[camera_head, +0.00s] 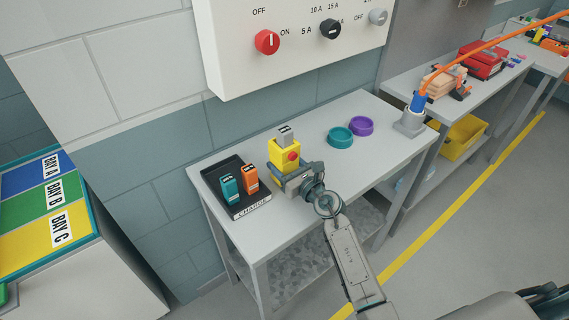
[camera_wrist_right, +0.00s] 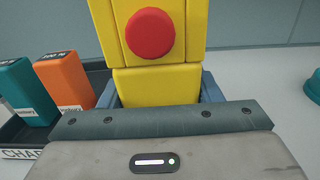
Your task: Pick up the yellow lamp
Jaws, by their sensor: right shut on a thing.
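The yellow lamp (camera_head: 284,154) is a blocky yellow body with a red round button and a grey block on top. It stands upright at the grey table's left half, just right of the charger tray. My right gripper (camera_head: 286,176) reaches it from the front and is shut on its lower part. In the right wrist view the lamp (camera_wrist_right: 155,88) rises between the blue-grey fingers, its red button facing me; its top is cut off there. I cannot tell whether its base touches the table. My left gripper is not in view.
A dark charger tray (camera_head: 250,208) holds a teal battery (camera_head: 230,187) and an orange battery (camera_head: 250,179) close beside the lamp. A teal ring (camera_head: 340,138) and purple ring (camera_head: 361,126) lie farther right. A switch panel (camera_head: 290,60) hangs above. The table's front right is clear.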

